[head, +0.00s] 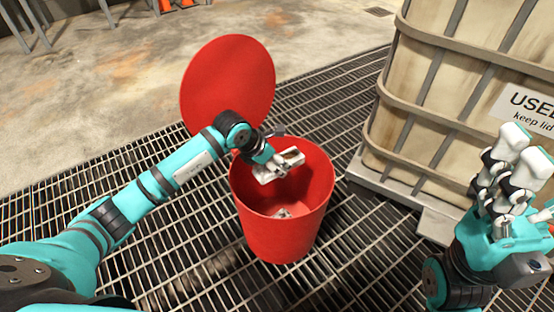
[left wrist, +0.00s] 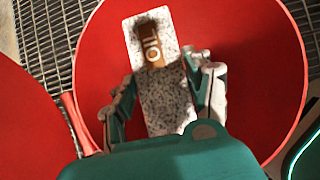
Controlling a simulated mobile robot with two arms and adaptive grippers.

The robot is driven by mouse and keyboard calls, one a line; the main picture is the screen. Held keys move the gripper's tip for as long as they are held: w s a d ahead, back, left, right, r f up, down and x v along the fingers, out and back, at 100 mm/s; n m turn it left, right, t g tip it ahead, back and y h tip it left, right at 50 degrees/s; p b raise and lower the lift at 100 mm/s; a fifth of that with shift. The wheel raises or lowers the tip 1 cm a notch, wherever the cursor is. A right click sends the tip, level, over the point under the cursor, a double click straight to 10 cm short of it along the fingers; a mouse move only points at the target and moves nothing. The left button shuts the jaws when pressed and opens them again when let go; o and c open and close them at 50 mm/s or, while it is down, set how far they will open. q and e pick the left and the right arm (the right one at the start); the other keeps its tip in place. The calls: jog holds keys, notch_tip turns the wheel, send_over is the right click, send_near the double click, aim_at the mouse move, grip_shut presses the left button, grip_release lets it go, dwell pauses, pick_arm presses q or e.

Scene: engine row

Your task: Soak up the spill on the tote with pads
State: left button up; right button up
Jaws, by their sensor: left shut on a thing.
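My left gripper (head: 277,165) is shut on a speckled white pad (head: 291,159) and holds it over the mouth of an open red bin (head: 265,238). In the left wrist view the pad (left wrist: 165,105) lies between the two fingers, with a brown stain and the word OIL at its far end. Another pale, speckled piece (head: 284,213), likely a pad, lies inside the bin. The big cream tote (head: 440,125) stands at the right; its top is out of view and I see no clear spill. My right gripper (head: 526,150) is raised before the tote, empty; its finger gap is unclear.
The red lid (head: 228,85) stands up behind the bin. A metal grating (head: 120,200) lies under the bin. The tote's pallet edge (head: 375,185) is right of the bin.

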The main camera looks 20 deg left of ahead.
pick_arm(q)
jog(key=o, duration=1.2)
jog(key=v, duration=1.2)
jog(key=shift+d, duration=0.1)
